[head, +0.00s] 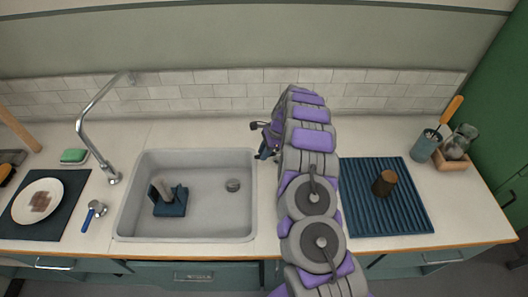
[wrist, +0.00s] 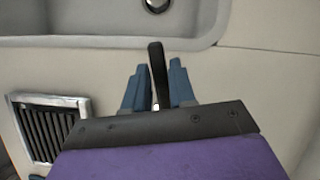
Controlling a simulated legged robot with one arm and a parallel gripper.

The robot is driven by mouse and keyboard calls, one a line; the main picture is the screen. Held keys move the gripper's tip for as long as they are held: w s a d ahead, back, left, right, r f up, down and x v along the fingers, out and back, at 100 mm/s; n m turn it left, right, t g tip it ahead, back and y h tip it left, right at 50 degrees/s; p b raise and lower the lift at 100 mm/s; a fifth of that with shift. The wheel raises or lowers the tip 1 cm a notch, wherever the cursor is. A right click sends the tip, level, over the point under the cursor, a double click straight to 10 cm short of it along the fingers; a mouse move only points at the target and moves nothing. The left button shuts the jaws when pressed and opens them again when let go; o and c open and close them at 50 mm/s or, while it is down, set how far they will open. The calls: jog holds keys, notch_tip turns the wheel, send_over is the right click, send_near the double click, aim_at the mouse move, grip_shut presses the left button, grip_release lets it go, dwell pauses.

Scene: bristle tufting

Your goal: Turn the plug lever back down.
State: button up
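The plug lever (wrist: 157,70) is a slim black bar in the wrist view, standing between the two blue fingers of my gripper (wrist: 158,88). The fingers are close on both sides of it; whether they touch it I cannot tell. The lever's lower end is hidden by the gripper body. In the head view my gripper (head: 265,152) is at the right rim of the sink (head: 205,205), and the lever cannot be made out. The round drain (head: 232,185) lies in the basin's right part and shows at the top of the wrist view (wrist: 157,3).
A blue caddy (head: 170,203) with a light object stands in the basin. The tap (head: 90,125) is left of the sink. A ribbed blue mat (head: 375,215) bearing a dark cup (head: 384,184) lies right of my arm. A metal-framed grille (wrist: 48,125) is left in the wrist view.

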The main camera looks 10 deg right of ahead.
jog(key=shift+d, duration=0.1)
grip_shut()
jog(key=shift+s, duration=0.1)
dwell(0.3)
jog(key=n, duration=0.1)
jog(key=s+n+g+p, duration=0.1)
jog(key=n, duration=0.1)
jog(key=s+n+p, duration=0.1)
jog(key=shift+s+d+r+n+g, duration=0.1)
jog(key=shift+d+n+g, duration=0.2)
jog(key=shift+g, duration=0.1)
jog(key=n, duration=0.2)
jog(key=s+d+n+g+h+p, duration=0.1)
jog(key=s+n, duration=0.1)
jog(key=n, duration=0.1)
jog(key=shift+s+d+n+g+h+p, duration=0.1)
jog(key=shift+d+n+g+h+p, duration=0.2)
jog(key=shift+d+p, duration=0.1)
jog(key=n, duration=0.1)
jog(key=d+n+h, duration=0.1)
jog(key=n, duration=0.1)
jog(key=shift+s+d+g+p, duration=0.25)
jog(key=shift+s+g+p, duration=0.05)
jog(key=shift+s+p, duration=0.1)
jog(key=shift+s+d+n+h, duration=0.1)
jog(key=shift+d+n+h, duration=0.35)
jog(key=shift+n, duration=0.65)
jog(key=shift+d, duration=0.1)
